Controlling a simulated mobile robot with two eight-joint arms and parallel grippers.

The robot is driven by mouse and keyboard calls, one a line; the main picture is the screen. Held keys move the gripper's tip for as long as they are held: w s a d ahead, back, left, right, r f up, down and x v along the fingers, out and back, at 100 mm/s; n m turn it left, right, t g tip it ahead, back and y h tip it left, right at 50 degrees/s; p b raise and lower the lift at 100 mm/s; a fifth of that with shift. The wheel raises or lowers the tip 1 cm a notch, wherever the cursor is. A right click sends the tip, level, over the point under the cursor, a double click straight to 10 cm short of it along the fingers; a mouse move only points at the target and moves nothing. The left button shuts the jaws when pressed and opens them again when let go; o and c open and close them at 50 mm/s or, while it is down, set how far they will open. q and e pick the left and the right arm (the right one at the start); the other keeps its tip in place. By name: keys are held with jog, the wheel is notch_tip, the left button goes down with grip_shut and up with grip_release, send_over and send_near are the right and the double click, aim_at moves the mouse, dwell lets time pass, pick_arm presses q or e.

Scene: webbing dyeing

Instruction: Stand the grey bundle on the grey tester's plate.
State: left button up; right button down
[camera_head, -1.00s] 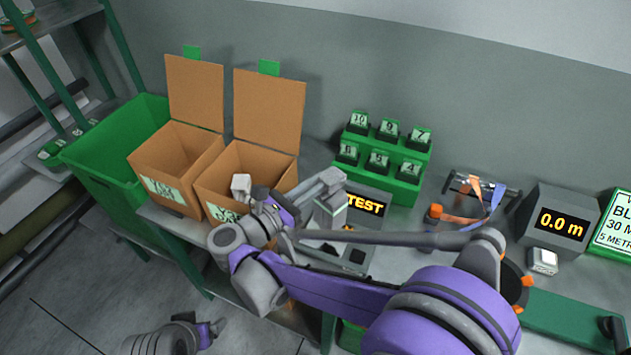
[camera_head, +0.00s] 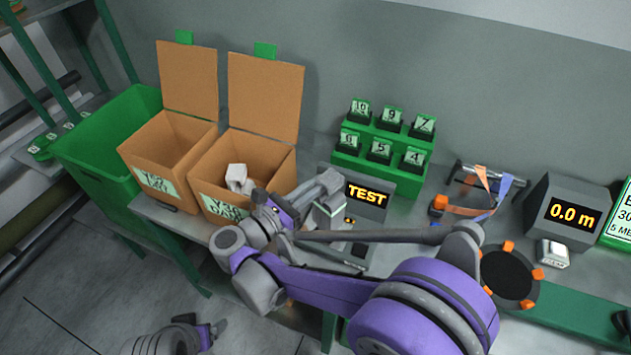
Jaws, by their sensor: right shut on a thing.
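The grey tester (camera_head: 403,182) has a lit TEST display and stands right of the cardboard boxes. Its plate is largely hidden behind my right arm.
Two open cardboard boxes (camera_head: 165,150) stand left of the tester; the right one (camera_head: 275,170) holds whitish pieces (camera_head: 238,178). A green card rack (camera_head: 380,168) stands behind. A black disc with orange clamps (camera_head: 507,273) and a 0.0 m meter (camera_head: 571,215) are to the right.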

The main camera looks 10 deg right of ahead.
jog(key=shift+f+b, duration=0.5)
jog(key=shift+f, duration=0.35)
jog(key=c, duration=0.8)
grip_release()
jog(key=shift+c, duration=0.2)
